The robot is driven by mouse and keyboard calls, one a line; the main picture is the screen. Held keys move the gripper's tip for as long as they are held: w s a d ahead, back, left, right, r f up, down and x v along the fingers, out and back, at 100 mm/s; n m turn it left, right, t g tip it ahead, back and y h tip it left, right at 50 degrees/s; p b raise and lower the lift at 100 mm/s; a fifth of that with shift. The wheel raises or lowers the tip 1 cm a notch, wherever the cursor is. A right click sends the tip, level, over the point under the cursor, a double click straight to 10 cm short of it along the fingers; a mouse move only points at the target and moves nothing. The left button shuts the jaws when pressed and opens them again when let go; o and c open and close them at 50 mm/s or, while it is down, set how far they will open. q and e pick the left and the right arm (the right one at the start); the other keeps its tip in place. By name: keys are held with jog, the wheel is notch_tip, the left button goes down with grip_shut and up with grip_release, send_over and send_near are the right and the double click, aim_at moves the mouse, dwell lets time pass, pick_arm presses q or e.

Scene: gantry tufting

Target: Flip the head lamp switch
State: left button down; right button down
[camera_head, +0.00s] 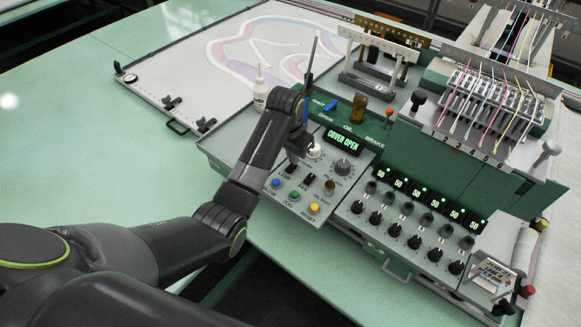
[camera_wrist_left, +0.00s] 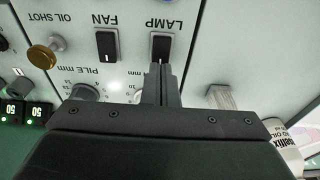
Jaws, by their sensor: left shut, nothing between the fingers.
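The lamp switch (camera_wrist_left: 160,42) is a black rocker on the grey panel, labelled LAMP, upside down in the left wrist view. My left gripper (camera_wrist_left: 161,70) is shut and empty, with its fingertips at the near edge of the rocker and covering part of it. I cannot tell if they touch it or which way the rocker is set. In the head view my left gripper (camera_head: 297,152) points down at the panel by the LAMP label, and the switch is mostly hidden there. My right gripper is not in view.
The FAN rocker (camera_wrist_left: 106,45) and brass oil shot knob (camera_wrist_left: 43,57) sit beside the lamp switch. Coloured buttons, including a green one (camera_head: 295,196), line the panel front. A display (camera_head: 343,140) reads COVER OPEN. A white bottle (camera_head: 260,92) stands behind my arm.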

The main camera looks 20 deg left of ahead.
pick_arm(q)
jog(key=shift+s+f, duration=0.1)
jog(key=shift+f, duration=0.6)
jog(key=shift+r+p, duration=0.6)
jog(key=shift+r, duration=2.95)
